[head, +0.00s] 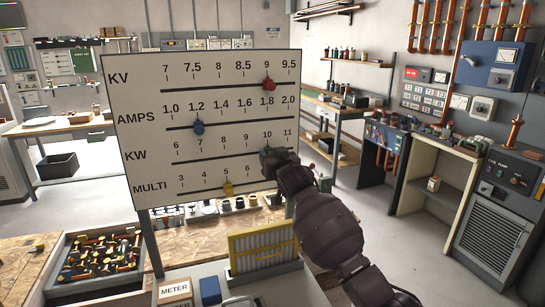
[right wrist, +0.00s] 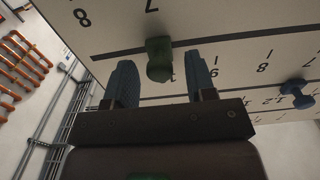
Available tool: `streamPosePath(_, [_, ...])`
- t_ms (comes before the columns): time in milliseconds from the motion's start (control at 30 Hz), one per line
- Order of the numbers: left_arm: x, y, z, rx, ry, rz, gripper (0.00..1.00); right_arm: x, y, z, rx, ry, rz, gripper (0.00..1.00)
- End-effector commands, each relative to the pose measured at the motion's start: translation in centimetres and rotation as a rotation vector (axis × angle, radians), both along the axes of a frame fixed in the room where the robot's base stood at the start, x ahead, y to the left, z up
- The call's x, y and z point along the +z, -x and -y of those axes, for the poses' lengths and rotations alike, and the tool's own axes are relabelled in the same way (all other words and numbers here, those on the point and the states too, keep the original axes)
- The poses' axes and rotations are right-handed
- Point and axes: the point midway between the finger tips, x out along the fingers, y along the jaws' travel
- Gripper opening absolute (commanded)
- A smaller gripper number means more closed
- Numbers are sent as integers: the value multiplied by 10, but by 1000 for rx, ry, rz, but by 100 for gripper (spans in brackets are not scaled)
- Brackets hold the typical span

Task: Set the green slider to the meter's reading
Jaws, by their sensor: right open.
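A white board (head: 140,100) bears four scales, KV, AMPS, KW and MULTI, each with a slot. The green slider (right wrist: 158,60) is on the KW slot towards its high end, around 10; its exact value is hard to read. In the head view my right gripper mostly hides it. My right gripper (head: 270,157) is open, with its fingers (right wrist: 161,84) on either side of the green slider, gaps showing both sides. A box labelled METER (head: 175,291) stands below the board; no reading is legible. My left gripper is out of view.
The red slider (head: 268,84) is near 9 on KV, the blue slider (head: 198,127) at 1.2 on AMPS, the yellow slider (head: 228,188) near 5 on MULTI. A crate of parts (head: 55,290) is at lower left. A yellow slatted unit (head: 262,247) stands below the board.

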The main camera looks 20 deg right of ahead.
Motion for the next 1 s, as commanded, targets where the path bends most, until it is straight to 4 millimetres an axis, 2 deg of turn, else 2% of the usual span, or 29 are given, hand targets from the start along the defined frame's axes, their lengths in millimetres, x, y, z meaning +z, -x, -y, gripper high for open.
streamPosePath(300, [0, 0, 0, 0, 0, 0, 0, 0, -2, 0, 0, 0, 0, 50])
streamPosePath(367, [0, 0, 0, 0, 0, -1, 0, 0, -2, 0, 0, 0, 0, 43])
streamPosePath(633, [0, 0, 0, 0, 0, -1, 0, 0, -2, 0, 0, 0, 0, 1])
streamPosePath(867, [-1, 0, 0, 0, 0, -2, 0, 0, -2, -2, 1, -1, 0, 0])
streamPosePath(1000, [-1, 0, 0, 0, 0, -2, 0, -1, -1, -19, 3, -3, 0, 0])
